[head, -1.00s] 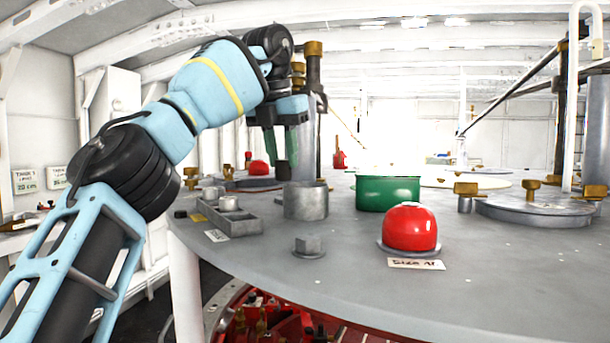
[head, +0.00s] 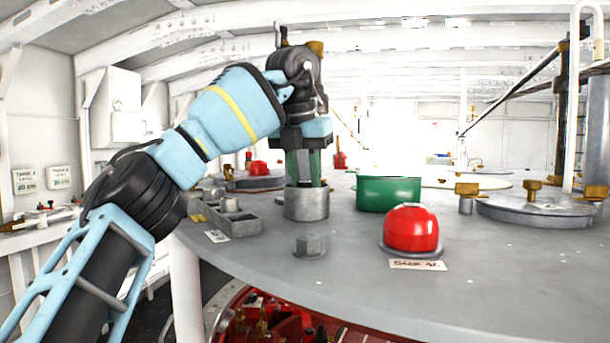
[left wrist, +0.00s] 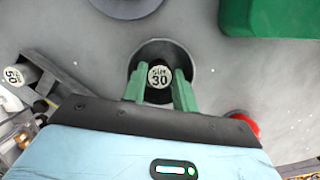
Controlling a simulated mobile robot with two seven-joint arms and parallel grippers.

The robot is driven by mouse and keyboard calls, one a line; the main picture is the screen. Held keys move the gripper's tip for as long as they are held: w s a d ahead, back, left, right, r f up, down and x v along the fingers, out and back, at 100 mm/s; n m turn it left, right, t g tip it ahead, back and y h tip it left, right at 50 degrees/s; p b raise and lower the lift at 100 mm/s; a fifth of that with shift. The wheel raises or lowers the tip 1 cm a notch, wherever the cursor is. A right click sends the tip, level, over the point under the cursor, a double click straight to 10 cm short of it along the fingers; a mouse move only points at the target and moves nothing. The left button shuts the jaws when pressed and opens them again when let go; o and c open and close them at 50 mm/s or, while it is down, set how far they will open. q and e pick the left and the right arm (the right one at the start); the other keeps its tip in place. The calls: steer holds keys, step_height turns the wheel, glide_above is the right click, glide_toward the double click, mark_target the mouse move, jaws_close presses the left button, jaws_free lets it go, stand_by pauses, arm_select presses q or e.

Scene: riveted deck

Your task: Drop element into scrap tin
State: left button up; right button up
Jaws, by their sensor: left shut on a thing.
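My left gripper (head: 304,182) points straight down over the round grey tin (head: 306,206), its green fingertips at or just inside the rim. In the left wrist view the fingers (left wrist: 160,72) are shut on a dark round element (left wrist: 160,78) with a pale "Size 30" label on top. The element shows within the mouth of the tin (left wrist: 163,47); in the head view the tin's wall hides it. I cannot tell whether it touches the bottom. My right gripper is not in view.
A green oval pot (head: 389,193) stands right of the tin. A red dome (head: 410,228) and a grey hex nut (head: 310,246) are nearer the front edge. A grey compartment tray (head: 236,223) lies left.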

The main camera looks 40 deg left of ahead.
arm_select(q)
steer(key=shift+d, duration=0.1)
steer(key=shift+f, duration=0.6)
steer(key=o, duration=0.7)
steer(key=shift+r, duration=0.45)
steer(key=shift+v, duration=3.9)
